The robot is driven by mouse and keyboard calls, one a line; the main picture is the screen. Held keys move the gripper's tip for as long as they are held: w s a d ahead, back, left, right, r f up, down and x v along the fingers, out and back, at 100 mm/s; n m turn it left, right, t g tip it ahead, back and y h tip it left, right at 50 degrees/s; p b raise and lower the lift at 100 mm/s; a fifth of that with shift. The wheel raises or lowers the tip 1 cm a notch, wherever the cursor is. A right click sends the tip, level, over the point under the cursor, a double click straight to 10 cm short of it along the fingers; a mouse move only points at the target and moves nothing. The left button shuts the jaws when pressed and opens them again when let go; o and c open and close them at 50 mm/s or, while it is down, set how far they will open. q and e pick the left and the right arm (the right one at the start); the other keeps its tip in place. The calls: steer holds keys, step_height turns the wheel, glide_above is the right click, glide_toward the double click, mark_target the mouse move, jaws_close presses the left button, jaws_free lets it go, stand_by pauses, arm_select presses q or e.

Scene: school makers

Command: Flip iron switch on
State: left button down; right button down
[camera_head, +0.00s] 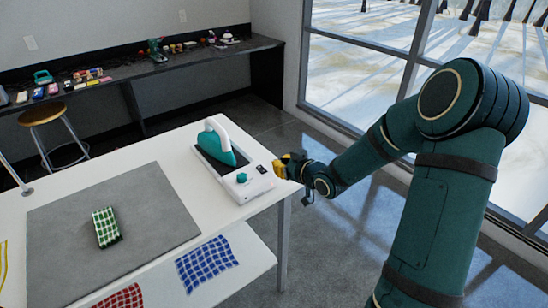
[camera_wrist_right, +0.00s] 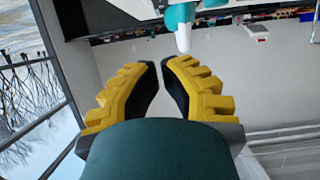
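The white and teal iron (camera_head: 220,143) rests on its white base station (camera_head: 238,190) near the right edge of the white table. The station's front panel carries a teal knob (camera_head: 241,178) and a small black switch (camera_head: 262,169). My right gripper (camera_head: 281,166) is at the panel's right side, close to the black switch; I cannot tell whether it touches. In the right wrist view its yellow fingertips (camera_wrist_right: 161,62) nearly meet, with a narrow gap and nothing held. White and teal parts (camera_wrist_right: 180,18) show beyond the tips, partly cut off. My left gripper is not in view.
A grey mat (camera_head: 60,225) with a folded green checked cloth (camera_head: 106,227) lies on the table (camera_head: 160,150). Blue (camera_head: 206,263) and red (camera_head: 121,298) checked cloths lie on the lower shelf. A stool (camera_head: 42,114) and cluttered counter stand behind. Windows are at right.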

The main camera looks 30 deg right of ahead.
steer(key=shift+f+v, duration=0.15)
steer(key=shift+v, duration=0.6)
steer(key=shift+f+v, duration=0.2)
steer(key=shift+v, duration=0.55)
steer(key=shift+s+d, duration=0.1)
steer(key=shift+s, duration=0.05)
steer(key=s+a+f+m+g+y, duration=0.1)
steer(key=s+a+f+g, duration=0.15)
steer(key=a+f, duration=0.55)
steer(key=s+a+f+m+g+y, duration=0.1)
steer(key=s+a+f+g, duration=0.15)
steer(key=a+f, duration=0.55)
steer(key=s+a+f+g, duration=0.7)
steer(key=s+a+f, duration=0.1)
steer(key=s+a, duration=0.4)
steer(key=shift+s+a+m+y, duration=0.2)
steer(key=shift+s+m+y, duration=0.1)
steer(key=shift+s+y, duration=0.15)
steer(key=shift+f, duration=0.15)
